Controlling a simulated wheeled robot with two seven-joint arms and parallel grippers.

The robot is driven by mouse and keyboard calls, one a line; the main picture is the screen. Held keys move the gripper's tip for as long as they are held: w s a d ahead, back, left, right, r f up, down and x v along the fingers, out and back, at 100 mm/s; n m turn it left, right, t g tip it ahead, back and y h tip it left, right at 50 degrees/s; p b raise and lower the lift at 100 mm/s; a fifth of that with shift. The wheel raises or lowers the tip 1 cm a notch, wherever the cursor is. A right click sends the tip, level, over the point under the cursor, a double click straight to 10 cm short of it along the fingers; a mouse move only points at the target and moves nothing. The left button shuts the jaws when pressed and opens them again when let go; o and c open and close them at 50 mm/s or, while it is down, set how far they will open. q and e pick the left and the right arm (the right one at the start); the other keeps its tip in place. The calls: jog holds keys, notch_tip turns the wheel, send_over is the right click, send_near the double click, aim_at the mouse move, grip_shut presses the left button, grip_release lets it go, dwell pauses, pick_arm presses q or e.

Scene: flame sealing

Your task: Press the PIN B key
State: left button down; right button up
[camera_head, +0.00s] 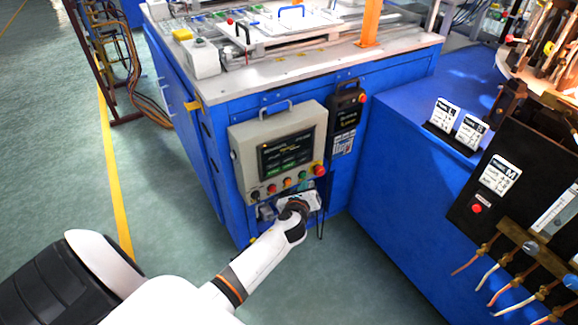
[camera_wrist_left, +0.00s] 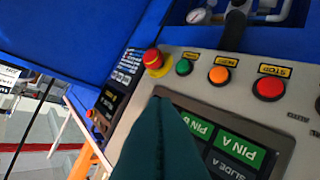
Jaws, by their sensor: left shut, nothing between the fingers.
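The grey control box (camera_head: 235,150) hangs on the front of the blue machine, with a dark touchscreen (camera_head: 287,155) and a row of buttons below it. In the left wrist view the screen shows the green PIN B key (camera_wrist_left: 198,126), partly behind my finger, beside the green PIN A key (camera_wrist_left: 235,150). A SLIDE A key (camera_wrist_left: 232,170) is cut by the lower edge. My left gripper (camera_wrist_left: 160,104) is shut and empty, its tip over the screen's edge near PIN B. I cannot tell whether it touches the screen. My right gripper is not in view.
In the left wrist view a red emergency knob (camera_wrist_left: 154,59), a green button (camera_wrist_left: 184,67), an orange button (camera_wrist_left: 219,75) and a red STOP button (camera_wrist_left: 269,87) sit close to the screen. A black box (camera_head: 347,110) hangs right of the control box. Green floor lies open at left.

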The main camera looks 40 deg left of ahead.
aim_at(292, 166)
pick_arm(q)
jog(key=w+a, duration=0.2)
jog(key=a, duration=0.4)
jog(key=shift+w, duration=0.3)
jog(key=shift+a, duration=0.1)
dwell(1.7)
jog(key=shift+w+a, duration=0.15)
jog(key=shift+a, duration=0.2)
jog(key=shift+w+a, duration=0.15)
jog(key=shift+a, duration=0.15)
dwell(0.5)
dwell(0.3)
jog(key=shift+s+d, duration=0.3)
jog(key=shift+d, duration=0.4)
jog(key=shift+d, duration=0.1)
